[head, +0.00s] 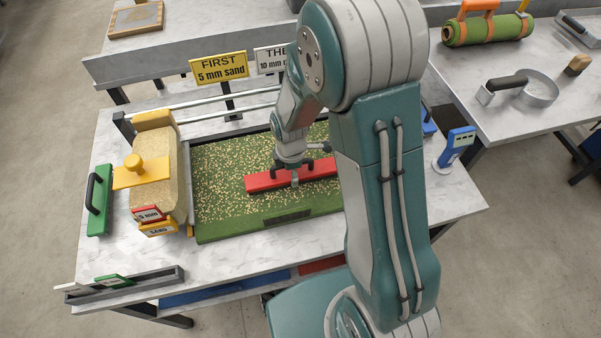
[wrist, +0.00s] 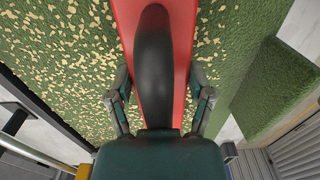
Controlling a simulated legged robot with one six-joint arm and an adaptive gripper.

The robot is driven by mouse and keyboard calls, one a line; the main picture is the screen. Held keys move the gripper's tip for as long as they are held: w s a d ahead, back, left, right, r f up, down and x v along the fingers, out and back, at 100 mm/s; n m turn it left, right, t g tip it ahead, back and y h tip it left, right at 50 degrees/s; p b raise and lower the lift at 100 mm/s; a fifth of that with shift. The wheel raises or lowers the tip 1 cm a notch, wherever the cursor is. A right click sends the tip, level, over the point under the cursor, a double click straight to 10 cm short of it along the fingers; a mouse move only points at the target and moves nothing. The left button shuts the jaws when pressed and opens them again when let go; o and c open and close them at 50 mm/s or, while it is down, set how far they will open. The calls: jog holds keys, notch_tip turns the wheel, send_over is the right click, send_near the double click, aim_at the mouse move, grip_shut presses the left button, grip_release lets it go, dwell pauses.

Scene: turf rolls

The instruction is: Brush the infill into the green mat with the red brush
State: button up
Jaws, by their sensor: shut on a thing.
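The green mat (head: 225,212) lies on the marble-topped table, with pale infill granules (head: 235,170) scattered over much of it. The red brush (head: 262,182) lies across the mat's middle, its length running left to right in the head view. My gripper (head: 293,168) is over the brush from above. In the wrist view my gripper (wrist: 161,100) has a finger on each side of the brush's black handle (wrist: 154,60) and is shut on it. The red brush body (wrist: 184,40) shows under the handle. My arm hides the mat's right part in the head view.
A sand hopper (head: 155,180) with a yellow knob stands left of the mat. A green block with a black handle (head: 99,200) is at the table's left. Signs (head: 219,69) stand behind. A blue device (head: 455,147) is at right. A second table (head: 545,115) holds a rolled mat.

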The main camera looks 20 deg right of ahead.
aim_at(245, 173)
jog(key=shift+w+a, duration=0.95)
jog(key=shift+a, duration=1.05)
jog(key=shift+w+a, duration=0.95)
jog(key=shift+a, duration=1.1)
jog(key=shift+w+a, duration=0.95)
jog(key=shift+a, duration=1.05)
jog(key=shift+d, duration=1.7)
jog(key=shift+a, duration=0.15)
jog(key=shift+a, duration=1.55)
